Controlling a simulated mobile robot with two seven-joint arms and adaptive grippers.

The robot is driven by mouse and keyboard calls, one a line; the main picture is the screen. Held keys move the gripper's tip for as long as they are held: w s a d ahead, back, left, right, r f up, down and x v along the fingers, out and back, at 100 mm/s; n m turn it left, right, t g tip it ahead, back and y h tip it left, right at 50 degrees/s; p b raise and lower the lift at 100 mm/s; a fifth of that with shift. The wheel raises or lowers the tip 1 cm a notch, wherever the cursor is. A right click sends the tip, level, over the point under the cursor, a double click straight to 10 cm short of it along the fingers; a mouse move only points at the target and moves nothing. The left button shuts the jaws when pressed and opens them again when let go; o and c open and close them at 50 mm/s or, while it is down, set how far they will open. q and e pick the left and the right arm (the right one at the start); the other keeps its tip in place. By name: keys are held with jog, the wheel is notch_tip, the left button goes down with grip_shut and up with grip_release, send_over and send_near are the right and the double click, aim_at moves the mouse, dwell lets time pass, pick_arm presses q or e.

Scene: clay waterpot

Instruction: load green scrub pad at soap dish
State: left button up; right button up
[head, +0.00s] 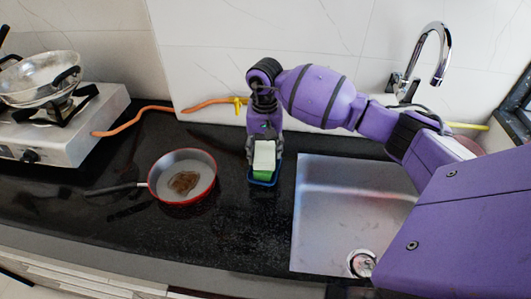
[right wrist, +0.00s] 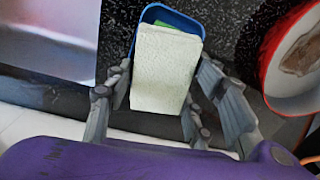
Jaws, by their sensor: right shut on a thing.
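The scrub pad (head: 264,155) shows as a pale whitish block with green at its lower end in the head view. In the right wrist view the pad (right wrist: 166,72) is large, with a bit of green at its far end. The blue soap dish (head: 262,183) is on the black counter, left of the sink; its rim (right wrist: 190,17) also shows in the right wrist view. My right gripper (head: 263,146) is shut on the pad, fingers on both sides. The pad's lower end is over or in the dish; I cannot tell if it touches the bottom. My left gripper is not seen.
A red-rimmed frying pan (head: 183,177) sits on the counter left of the dish. A metal sink (head: 345,200) lies to the right, under a faucet (head: 432,60). A stove (head: 65,125) with a wok stands at far left. An orange hose (head: 150,108) runs along the wall.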

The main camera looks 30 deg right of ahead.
aim_at(265, 149)
jog(key=shift+r+p, duration=0.6)
jog(key=shift+r, duration=2)
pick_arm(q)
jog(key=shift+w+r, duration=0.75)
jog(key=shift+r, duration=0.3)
